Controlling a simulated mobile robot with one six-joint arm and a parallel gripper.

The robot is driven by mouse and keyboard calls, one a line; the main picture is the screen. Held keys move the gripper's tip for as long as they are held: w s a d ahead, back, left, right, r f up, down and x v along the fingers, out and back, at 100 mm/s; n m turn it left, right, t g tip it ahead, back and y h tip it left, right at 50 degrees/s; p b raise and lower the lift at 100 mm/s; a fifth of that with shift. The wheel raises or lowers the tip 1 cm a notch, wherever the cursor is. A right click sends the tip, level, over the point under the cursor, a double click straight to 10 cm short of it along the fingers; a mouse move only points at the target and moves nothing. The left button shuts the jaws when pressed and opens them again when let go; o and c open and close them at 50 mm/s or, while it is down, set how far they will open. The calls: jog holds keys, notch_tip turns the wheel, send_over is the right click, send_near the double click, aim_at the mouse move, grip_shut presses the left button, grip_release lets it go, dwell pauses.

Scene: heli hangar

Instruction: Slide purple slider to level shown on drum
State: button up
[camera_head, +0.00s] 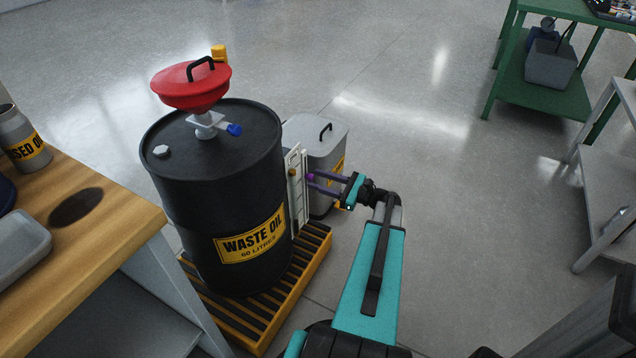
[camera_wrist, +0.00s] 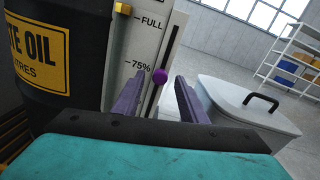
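The purple slider (camera_wrist: 159,76) is a round knob in a dark vertical slot, near the 75% mark; it also shows in the head view (camera_head: 310,177). The white scale panel (camera_wrist: 118,48) stands beside the black waste oil drum (camera_head: 215,205) and carries FULL and 75% labels. A small yellow marker (camera_wrist: 123,8) sits at the panel's left side, close to the height of FULL. My gripper (camera_wrist: 158,90) is open, with its purple fingers on either side of the knob. A gap shows between knob and fingers; contact cannot be told. The lower scale is hidden.
A grey lidded bin (camera_head: 318,140) stands close behind the panel and my gripper. The drum stands on a yellow spill pallet (camera_head: 318,250) and bears a red funnel (camera_head: 190,87). A wooden workbench (camera_head: 110,215) is at left. Open floor lies beyond.

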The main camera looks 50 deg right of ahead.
jog(key=shift+w+a, duration=0.1)
jog(key=shift+w, duration=0.2)
grip_shut()
jog(key=shift+f, duration=0.1)
notch_tip(320, 180, down, 15)
jog(key=shift+r+b, duration=0.1)
jog(key=shift+b, duration=0.5)
grip_release()
